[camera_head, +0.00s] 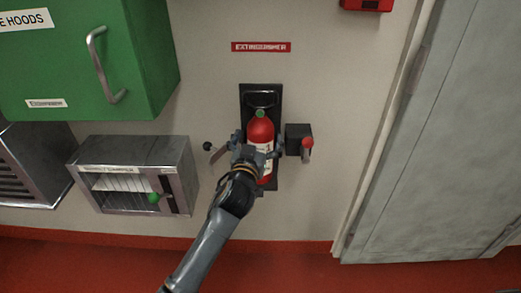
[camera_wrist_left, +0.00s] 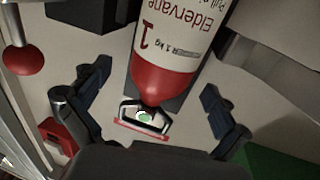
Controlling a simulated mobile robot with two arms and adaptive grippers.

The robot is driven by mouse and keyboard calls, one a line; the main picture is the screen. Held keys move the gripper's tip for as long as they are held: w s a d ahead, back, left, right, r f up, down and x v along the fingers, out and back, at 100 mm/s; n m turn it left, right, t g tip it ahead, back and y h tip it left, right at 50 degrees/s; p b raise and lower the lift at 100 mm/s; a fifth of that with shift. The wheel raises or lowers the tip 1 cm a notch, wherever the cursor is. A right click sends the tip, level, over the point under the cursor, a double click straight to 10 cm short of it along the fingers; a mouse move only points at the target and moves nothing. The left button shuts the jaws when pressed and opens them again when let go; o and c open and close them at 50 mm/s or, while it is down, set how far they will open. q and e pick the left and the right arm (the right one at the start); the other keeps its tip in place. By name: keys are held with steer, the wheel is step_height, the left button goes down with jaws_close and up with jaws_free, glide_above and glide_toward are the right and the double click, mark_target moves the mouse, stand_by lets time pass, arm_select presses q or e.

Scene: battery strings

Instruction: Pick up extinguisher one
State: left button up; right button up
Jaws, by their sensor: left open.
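Extinguisher one (camera_head: 261,131) is a red cylinder with a white label, upright in a black wall bracket (camera_head: 246,98) under a red sign. In the left wrist view the extinguisher (camera_wrist_left: 172,45) appears upside down, with a large "1" on its label and its handle (camera_wrist_left: 146,117) close to the palm. My left gripper (camera_head: 259,145) is open in front of it. Its fingers (camera_wrist_left: 152,92) stand on either side of the extinguisher, with visible gaps in the wrist view. The gripper hides part of the extinguisher's lower body in the head view. My right gripper is not in view.
A black box with a red knob (camera_head: 307,142) sits close to the right of the bracket. A small lever (camera_head: 208,146) is at left. A metal cabinet (camera_head: 180,160) and green cabinet (camera_head: 150,60) stand left. A grey door (camera_head: 430,160) is at right.

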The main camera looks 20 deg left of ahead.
arm_select(q)
steer(key=w, duration=0.2)
steer(key=shift+w+a+f, duration=0.15)
steer(key=shift+w+a, duration=0.1)
steer(key=shift+w, duration=0.55)
steer(key=c, duration=1.8)
steer(key=shift+r, duration=0.5)
steer(key=shift+c, duration=0.6)
steer(key=shift+w+f, duration=0.1)
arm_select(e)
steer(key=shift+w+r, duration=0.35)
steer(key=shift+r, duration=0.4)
